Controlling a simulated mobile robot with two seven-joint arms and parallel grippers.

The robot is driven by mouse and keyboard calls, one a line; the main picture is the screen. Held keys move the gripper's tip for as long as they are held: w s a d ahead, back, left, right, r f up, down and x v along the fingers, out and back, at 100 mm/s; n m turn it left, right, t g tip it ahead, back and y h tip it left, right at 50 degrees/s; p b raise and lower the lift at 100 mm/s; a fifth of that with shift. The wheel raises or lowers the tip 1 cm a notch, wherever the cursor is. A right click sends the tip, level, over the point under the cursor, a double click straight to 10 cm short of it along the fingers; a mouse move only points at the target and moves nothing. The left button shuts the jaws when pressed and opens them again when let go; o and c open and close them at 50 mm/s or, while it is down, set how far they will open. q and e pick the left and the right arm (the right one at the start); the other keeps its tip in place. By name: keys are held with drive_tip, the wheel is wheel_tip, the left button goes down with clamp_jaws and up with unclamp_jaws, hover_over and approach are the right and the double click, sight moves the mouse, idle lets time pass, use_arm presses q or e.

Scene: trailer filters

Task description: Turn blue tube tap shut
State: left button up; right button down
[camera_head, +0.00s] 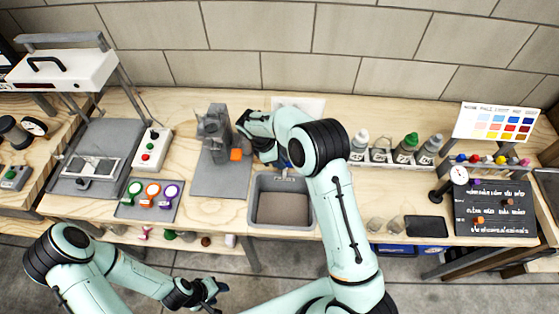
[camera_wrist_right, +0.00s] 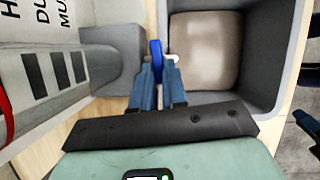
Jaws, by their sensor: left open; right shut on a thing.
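The blue tube tap (camera_wrist_right: 155,50) shows in the right wrist view as an upright blue lever at the sink's edge, beside a small white spout (camera_wrist_right: 171,58). My right gripper (camera_wrist_right: 160,77) is shut on the blue tap, with one blue-grey finger on each side of it. In the head view my right wrist covers most of that gripper and the tap. My left gripper (camera_head: 212,289) hangs low in front of the bench, open and empty, far from the tap.
The grey sink (camera_head: 282,217) lies just in front of the tap. Several bottles (camera_head: 405,148) stand to the right. A tray (camera_head: 150,211) with coloured rings lies at left.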

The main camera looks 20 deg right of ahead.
idle(0.4)
drive_tip(key=c, duration=1.2)
unclamp_jaws()
drive_tip(key=shift+o, duration=0.2)
drive_tip(key=shift+r, duration=0.1)
